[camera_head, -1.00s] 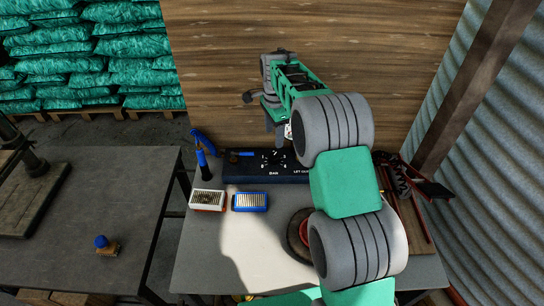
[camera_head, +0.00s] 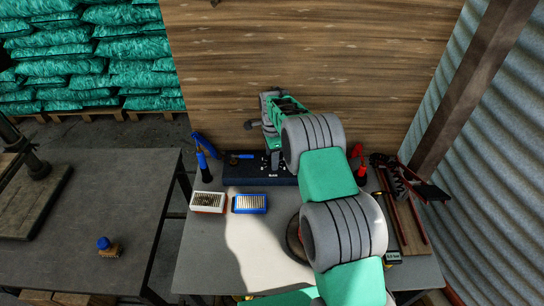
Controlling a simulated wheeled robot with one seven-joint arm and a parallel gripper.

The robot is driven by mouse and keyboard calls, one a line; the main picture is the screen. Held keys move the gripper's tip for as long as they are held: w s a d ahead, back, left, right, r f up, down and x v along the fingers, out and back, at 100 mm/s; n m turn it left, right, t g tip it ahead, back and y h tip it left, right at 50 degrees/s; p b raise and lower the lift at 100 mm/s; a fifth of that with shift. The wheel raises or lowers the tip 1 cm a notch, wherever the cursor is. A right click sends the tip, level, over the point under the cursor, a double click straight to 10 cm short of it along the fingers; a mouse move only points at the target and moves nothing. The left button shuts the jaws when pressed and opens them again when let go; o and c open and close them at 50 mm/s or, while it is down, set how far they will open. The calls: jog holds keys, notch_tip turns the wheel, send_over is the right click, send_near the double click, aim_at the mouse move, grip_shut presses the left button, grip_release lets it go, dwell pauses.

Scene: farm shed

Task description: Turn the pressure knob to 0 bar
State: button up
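The dark blue control panel (camera_head: 248,173) stands at the back of the light table. A short white label shows below its dial area, too small to read surely. My gripper (camera_head: 272,160) points down in front of the panel's dial area. The pressure knob and most of its scale are hidden behind my gripper and wrist. I cannot tell whether my gripper touches the knob, or whether its fingers are open or shut. A blue-handled lever (camera_head: 237,156) lies on the panel's left part.
A blue upright tool (camera_head: 203,165) stands left of the panel and a red one (camera_head: 360,172) stands right. A white-and-red box (camera_head: 208,202) and a blue box (camera_head: 249,204) lie in front. A wooden wall (camera_head: 320,60) rises behind. The table's front left is clear.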

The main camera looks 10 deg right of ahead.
grip_shut()
dwell(0.4)
jog(key=shift+f+n+b, duration=0.1)
jog(key=shift+n+b, duration=0.2)
jog(key=shift+b, duration=0.1)
jog(key=n+b, duration=0.2)
jog(key=shift+f+n, duration=0.1)
jog(key=shift+n, duration=0.2)
jog(key=n+b, duration=0.3)
jog(key=n, duration=0.1)
jog(key=shift+s+n, duration=0.1)
jog(key=shift+n, duration=0.2)
jog(key=n+b, duration=0.1)
jog(key=n, duration=0.3)
jog(key=shift+d+n+b, duration=0.1)
jog(key=shift+n+b, duration=0.2)
jog(key=n+b, duration=0.1)
jog(key=n, duration=0.3)
jog(key=shift+s+d+n, duration=0.1)
jog(key=shift+n, duration=0.3)
jog(key=shift+r, duration=0.2)
